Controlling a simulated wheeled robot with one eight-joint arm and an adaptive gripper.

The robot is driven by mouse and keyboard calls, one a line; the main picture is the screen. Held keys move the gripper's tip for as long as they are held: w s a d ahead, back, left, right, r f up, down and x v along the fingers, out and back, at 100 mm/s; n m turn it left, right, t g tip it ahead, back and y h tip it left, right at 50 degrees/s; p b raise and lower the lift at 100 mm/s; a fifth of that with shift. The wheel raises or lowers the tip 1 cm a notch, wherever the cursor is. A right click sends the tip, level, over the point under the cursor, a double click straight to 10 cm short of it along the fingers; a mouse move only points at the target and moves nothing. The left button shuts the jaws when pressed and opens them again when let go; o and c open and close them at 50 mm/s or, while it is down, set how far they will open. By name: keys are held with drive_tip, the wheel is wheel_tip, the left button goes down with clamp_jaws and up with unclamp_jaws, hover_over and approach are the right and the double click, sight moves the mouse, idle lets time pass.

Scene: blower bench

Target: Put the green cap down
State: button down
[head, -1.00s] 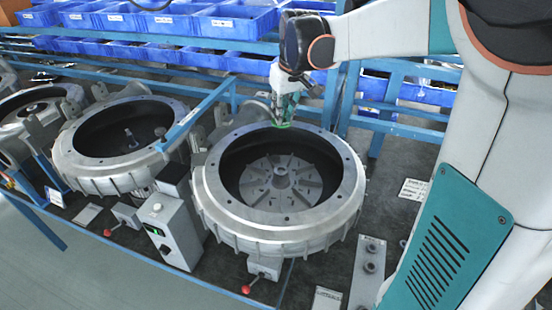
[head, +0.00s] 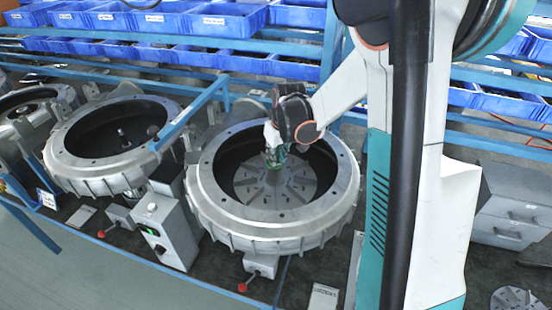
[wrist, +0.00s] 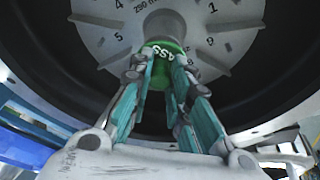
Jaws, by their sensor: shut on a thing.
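The green cap (wrist: 166,49) is between my fingertips, with white letters on its side. My gripper (wrist: 163,62) is shut on it. In the head view my gripper (head: 275,158) points down inside the nearest round blower housing (head: 215,203), over the middle of the grey finned impeller (head: 300,190). In the wrist view the impeller's hub (wrist: 165,22) shows just beyond the cap, roughly in line with it. I cannot tell whether cap and hub touch.
The housing's raised rim surrounds my gripper. A second open housing (head: 65,165) stands to the left, with a grey control box (head: 165,228) between. Blue bins (head: 235,22) line the shelves behind. Grey drawers (head: 510,210) stand at the right.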

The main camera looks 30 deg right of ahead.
drive_tip(key=shift+x, duration=0.8)
drive_tip(key=shift+s, duration=0.2)
drive_tip(key=shift+f, duration=0.1)
drive_tip(key=c, duration=1.5)
unclamp_jaws()
drive_tip(key=v, duration=1.2)
